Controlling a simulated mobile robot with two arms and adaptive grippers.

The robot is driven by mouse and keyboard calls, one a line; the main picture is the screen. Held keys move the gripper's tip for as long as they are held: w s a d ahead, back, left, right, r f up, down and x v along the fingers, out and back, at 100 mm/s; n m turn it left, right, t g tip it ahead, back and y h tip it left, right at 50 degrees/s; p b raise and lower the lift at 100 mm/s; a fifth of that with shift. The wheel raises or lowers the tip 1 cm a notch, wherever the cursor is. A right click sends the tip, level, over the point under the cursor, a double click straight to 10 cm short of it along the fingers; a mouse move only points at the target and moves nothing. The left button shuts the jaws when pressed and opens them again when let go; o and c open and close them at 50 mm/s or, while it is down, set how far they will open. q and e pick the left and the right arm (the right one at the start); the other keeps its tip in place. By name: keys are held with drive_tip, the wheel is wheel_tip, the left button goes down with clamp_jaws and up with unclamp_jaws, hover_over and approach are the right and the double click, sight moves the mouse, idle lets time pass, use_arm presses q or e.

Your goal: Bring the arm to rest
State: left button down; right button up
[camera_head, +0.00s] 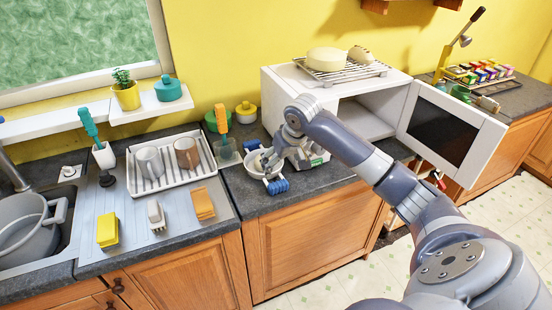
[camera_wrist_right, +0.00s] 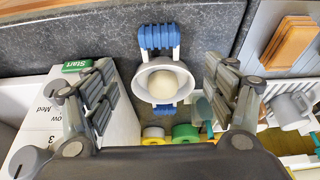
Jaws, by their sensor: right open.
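My right arm comes in from the right of the head view, and its gripper (camera_head: 285,158) is over the counter in front of the microwave's left side. In the wrist view the right gripper (camera_wrist_right: 158,95) is open, with its fingers wide apart and nothing between the pads. A white bowl (camera_wrist_right: 140,85) with blue handles lies below and between the fingers, apart from them as far as I can tell. A pale round thing (camera_wrist_right: 165,84) sits in it. In the head view the gripper partly hides the bowl (camera_head: 254,163). My left gripper is not in view.
The white microwave (camera_head: 290,92) stands close by with its door (camera_head: 447,130) open towards the right. A wire rack (camera_head: 345,72) with bread-like items is on top. A dish rack (camera_head: 168,178) with mugs and several sponges or brushes are to the left. The floor at right is clear.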

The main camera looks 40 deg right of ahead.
drive_tip(key=shift+f, duration=0.1)
drive_tip(key=s+a+f+n+y, duration=0.1)
drive_tip(key=s+a+f+n, duration=0.1)
drive_tip(key=s+a+f, duration=0.5)
drive_tip(key=s+a+f+n, duration=0.2)
drive_tip(key=s+a+f, duration=0.3)
drive_tip(key=a, duration=0.4)
drive_tip(key=s+a+f, duration=0.1)
drive_tip(key=s+a, duration=0.2)
drive_tip(key=s, duration=0.6)
drive_tip(key=s+a, duration=0.3)
drive_tip(key=s, duration=0.6)
wheel_tip(320, 180, down, 30)
drive_tip(key=s+n+g+b, duration=0.1)
drive_tip(key=s+g+b, duration=0.1)
drive_tip(key=b, duration=0.1)
drive_tip(key=s+d+f+g+b, duration=0.1)
drive_tip(key=s+d+f+b, duration=0.1)
drive_tip(key=s+f, duration=1.4)
wheel_tip(320, 180, down, 2)
drive_tip(key=shift+s+d+f, duration=0.1)
drive_tip(key=shift+s+d, duration=0.05)
drive_tip(key=shift+d, duration=0.15)
